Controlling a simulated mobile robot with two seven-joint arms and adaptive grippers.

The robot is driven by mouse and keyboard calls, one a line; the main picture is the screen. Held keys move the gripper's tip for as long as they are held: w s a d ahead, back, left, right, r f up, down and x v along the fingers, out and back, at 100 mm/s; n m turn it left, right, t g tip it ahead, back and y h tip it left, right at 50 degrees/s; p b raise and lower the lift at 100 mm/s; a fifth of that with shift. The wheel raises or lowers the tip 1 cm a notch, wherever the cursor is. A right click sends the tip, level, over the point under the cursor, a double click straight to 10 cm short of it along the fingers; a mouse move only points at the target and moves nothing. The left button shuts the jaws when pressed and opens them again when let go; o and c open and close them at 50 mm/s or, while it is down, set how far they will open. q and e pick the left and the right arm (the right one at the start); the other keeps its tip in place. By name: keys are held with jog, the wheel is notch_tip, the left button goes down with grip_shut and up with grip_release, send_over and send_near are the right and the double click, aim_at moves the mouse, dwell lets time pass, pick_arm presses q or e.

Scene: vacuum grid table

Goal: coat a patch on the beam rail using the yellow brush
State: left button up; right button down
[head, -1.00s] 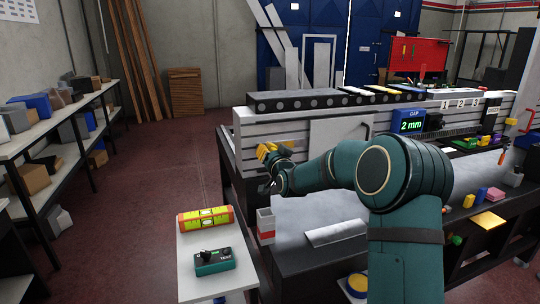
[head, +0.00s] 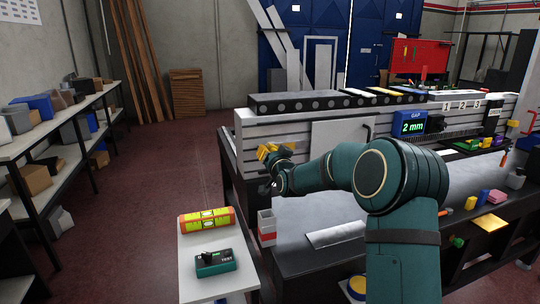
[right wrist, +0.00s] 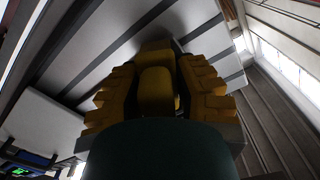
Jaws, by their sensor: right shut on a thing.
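The beam rail (head: 280,122) is a long pale grey beam with grooves, running from left to right behind the worktable. My right gripper (head: 268,152) has yellow fingers and is near the beam's left front face. In the right wrist view, the gripper (right wrist: 157,75) is shut on a yellow piece (right wrist: 155,90), which I take to be the yellow brush. The brush tip is dark and hard to make out. It seems to point at the grooved grey surface (right wrist: 100,45); I cannot tell whether it touches. My left gripper is out of view.
A red-and-white container (head: 266,226) stands at the worktable's left edge. A gap display (head: 411,124) reads 2 mm. Small coloured items lie at the right.

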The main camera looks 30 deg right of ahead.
jog(key=shift+w+d, duration=0.15)
jog(key=shift+w, duration=0.35)
jog(key=s+d, duration=0.1)
jog(key=d, duration=0.6)
jog(key=shift+s, duration=0.35)
dwell(0.4)
jog(key=shift+w+a, duration=0.3)
jog(key=shift+a, duration=0.9)
jog(key=shift+w+a, duration=0.3)
jog(key=shift+a, duration=0.85)
jog(key=shift+w+a, duration=0.3)
jog(key=shift+a, duration=0.9)
jog(key=shift+s, duration=0.1)
jog(key=shift+v, duration=2.85)
jog(key=shift+s, duration=0.1)
